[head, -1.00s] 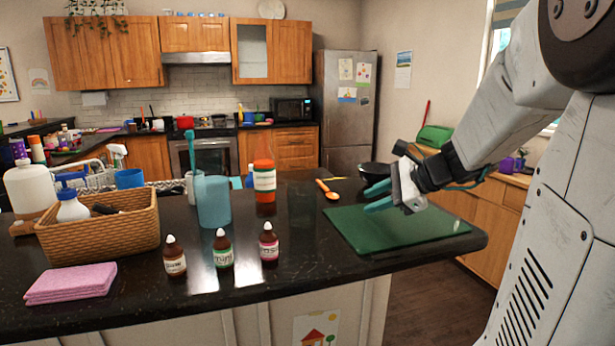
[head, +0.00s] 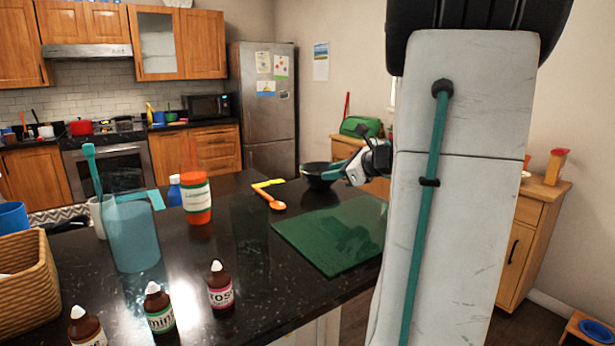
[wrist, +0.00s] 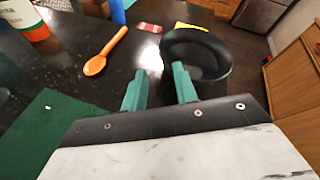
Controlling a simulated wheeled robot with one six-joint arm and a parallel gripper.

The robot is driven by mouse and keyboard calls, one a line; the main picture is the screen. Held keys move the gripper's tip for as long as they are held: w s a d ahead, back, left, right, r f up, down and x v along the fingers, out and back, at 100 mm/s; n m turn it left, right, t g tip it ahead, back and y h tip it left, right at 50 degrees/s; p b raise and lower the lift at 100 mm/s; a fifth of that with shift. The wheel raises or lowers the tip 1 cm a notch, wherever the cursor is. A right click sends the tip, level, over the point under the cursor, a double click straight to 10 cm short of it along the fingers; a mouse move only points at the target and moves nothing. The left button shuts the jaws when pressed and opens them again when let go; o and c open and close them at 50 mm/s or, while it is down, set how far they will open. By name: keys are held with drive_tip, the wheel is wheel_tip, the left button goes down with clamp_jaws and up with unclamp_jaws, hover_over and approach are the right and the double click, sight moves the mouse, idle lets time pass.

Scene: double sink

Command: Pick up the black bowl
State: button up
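The black bowl (head: 317,176) stands near the far edge of the dark counter, beyond the green cutting board. In the wrist view the black bowl (wrist: 205,58) is just ahead of the fingers, its opening visible. My gripper (head: 346,173) is at the bowl's right side in the head view, partly hidden by my arm. In the wrist view my gripper (wrist: 160,75) has its two teal fingers apart with nothing between them. The right finger overlaps the bowl's near left side in the picture; the left finger is left of it. I cannot tell whether they touch.
The green cutting board (head: 330,235) lies in front of the bowl. An orange spoon (head: 271,199) and a yellow item (head: 266,184) lie left of it. An orange-and-white bottle (head: 197,196), a blue pitcher (head: 133,235) and small brown bottles (head: 220,287) stand further left.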

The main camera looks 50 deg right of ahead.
sight(312, 174)
drive_tip(key=x, duration=0.2)
drive_tip(key=shift+w+d+f, duration=0.1)
drive_tip(key=shift+w+d, duration=0.2)
drive_tip(key=x, duration=0.5)
drive_tip(key=shift+w+a, duration=0.15)
drive_tip(key=shift+w, duration=0.15)
drive_tip(key=shift+s, duration=0.1)
clamp_jaws()
